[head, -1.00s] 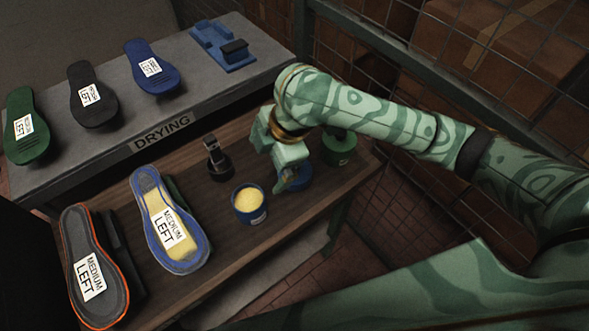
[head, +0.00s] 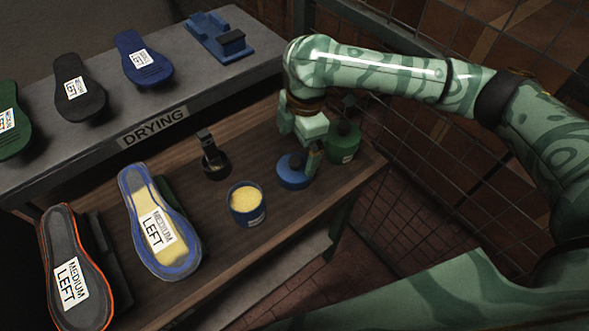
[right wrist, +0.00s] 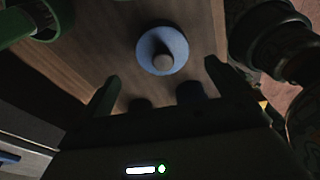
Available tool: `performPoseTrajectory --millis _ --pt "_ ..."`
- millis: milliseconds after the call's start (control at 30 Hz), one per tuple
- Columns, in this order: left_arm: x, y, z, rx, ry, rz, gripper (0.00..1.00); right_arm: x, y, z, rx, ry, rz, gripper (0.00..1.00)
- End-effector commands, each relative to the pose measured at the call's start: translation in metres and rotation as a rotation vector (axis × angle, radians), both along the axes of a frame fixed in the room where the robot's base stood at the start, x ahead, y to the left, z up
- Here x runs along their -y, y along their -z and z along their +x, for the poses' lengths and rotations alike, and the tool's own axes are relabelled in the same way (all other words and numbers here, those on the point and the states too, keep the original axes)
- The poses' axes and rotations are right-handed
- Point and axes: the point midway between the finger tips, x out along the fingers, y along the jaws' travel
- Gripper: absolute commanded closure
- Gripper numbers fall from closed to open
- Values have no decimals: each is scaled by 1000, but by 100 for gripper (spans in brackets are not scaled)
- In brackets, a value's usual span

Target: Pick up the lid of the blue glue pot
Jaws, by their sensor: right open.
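The blue lid (head: 291,173), a flat disc with a knob, lies on the wooden bench to the right of the open blue glue pot (head: 248,205), which holds yellow glue. My right gripper (head: 301,150) is open and empty, pointing down over the lid's far side; one finger shows beside the lid and the other is largely hidden. In the right wrist view, the lid (right wrist: 162,50) with its knob lies ahead of the two spread fingers, roughly centred between them. Whether a finger touches the lid is unclear. My left gripper is out of view.
A green pot (head: 343,143) stands close to the right of my right gripper. A black pot with a brush (head: 213,160) stands left. Labelled shoe soles (head: 157,230) lie on the bench's left part. A wire mesh fence (head: 425,150) borders the right side.

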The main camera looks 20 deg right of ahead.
Motion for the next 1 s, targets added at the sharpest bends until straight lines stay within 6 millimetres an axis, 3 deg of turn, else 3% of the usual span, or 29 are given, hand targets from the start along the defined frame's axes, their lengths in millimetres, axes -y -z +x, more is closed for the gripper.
performPoseTrajectory --millis 167,400,633,767,1000 --pt "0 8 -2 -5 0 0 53 -2 14 -2 -2 -1 2 0" --pt "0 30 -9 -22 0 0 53 -6 54 -6 -3 -1 1 0" --pt "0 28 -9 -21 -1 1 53 -6 52 -6 2 -2 0 0" --pt "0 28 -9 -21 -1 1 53 -6 52 -6 2 -1 0 32" --pt "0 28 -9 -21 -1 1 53 -6 53 -6 2 -1 0 35"
